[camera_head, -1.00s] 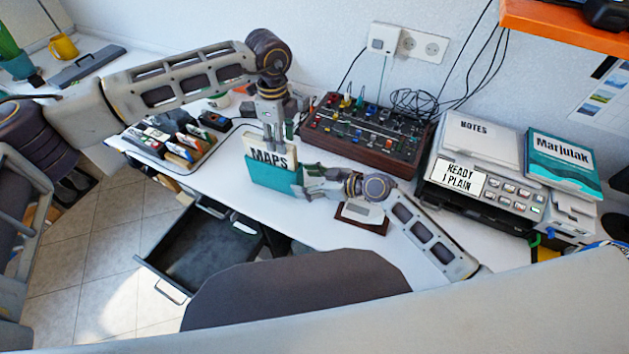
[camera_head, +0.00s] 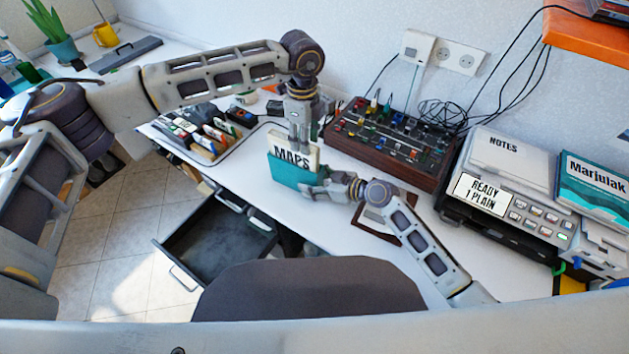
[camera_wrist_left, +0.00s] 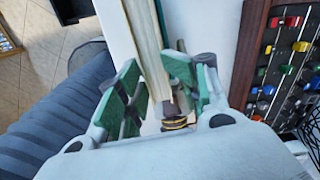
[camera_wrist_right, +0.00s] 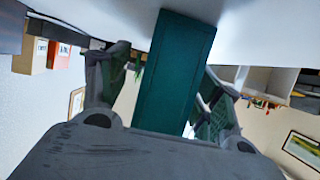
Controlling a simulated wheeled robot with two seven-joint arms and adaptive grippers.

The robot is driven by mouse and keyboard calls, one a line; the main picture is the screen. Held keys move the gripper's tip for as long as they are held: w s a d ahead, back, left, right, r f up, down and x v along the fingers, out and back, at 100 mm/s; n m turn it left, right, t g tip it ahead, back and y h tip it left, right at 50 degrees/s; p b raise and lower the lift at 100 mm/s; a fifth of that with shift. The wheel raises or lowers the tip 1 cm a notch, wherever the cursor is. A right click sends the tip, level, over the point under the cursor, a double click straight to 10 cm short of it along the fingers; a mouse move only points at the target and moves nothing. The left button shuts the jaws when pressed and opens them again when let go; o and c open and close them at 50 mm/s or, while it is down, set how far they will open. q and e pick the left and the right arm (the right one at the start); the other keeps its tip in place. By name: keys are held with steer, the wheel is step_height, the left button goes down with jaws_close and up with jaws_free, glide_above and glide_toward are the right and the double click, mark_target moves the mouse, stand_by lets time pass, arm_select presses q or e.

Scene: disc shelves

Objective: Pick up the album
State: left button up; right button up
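The album (camera_head: 296,175) is a teal case with a cream front part marked MAPS, upright over the white desk; I cannot tell whether it touches the desk. My left gripper (camera_head: 297,142) comes down on its top edge. In the left wrist view the album's pale edge (camera_wrist_left: 148,45) lies between the left fingers, which look closed against it. My right gripper (camera_head: 317,188) is at the album's right side. In the right wrist view the teal spine (camera_wrist_right: 178,65) stands between the open right fingers, with a gap beside the left one.
A mixer with coloured knobs (camera_head: 390,142) stands behind to the right. A printer (camera_head: 480,197) with papers marked NOTES (camera_head: 508,157) is further right. A tray of discs (camera_head: 160,138) is at left. An open drawer (camera_head: 218,245) juts out below; a dark chair back (camera_head: 310,290) is in front.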

steer(key=c, duration=0.9)
arm_select(q)
steer(key=shift+o, duration=1.4)
arm_select(e)
steer(key=shift+c, duration=0.2)
arm_select(q)
steer(key=shift+w+a+r, duration=0.1)
steer(key=shift+w+r, duration=0.1)
steer(key=shift+r, duration=0.1)
steer(key=w+a+r+g+h, duration=0.15)
steer(key=w+a+h, duration=0.25)
steer(key=w+a, duration=0.6)
steer(key=shift+s+a+f+m+g+h, duration=0.2)
steer(key=shift+a+f+g+h, duration=0.35)
steer(key=shift+g+h, duration=0.55)
steer(key=shift+s+a+f+m+g+h, duration=0.15)
steer(key=shift+s+a+f+g+h, duration=0.4)
steer(key=shift+h, duration=0.9)
steer(key=shift+a+f+m+g+h, duration=0.15)
steer(key=shift+a+f+g+h, duration=0.35)
steer(key=shift+g+h, duration=0.75)
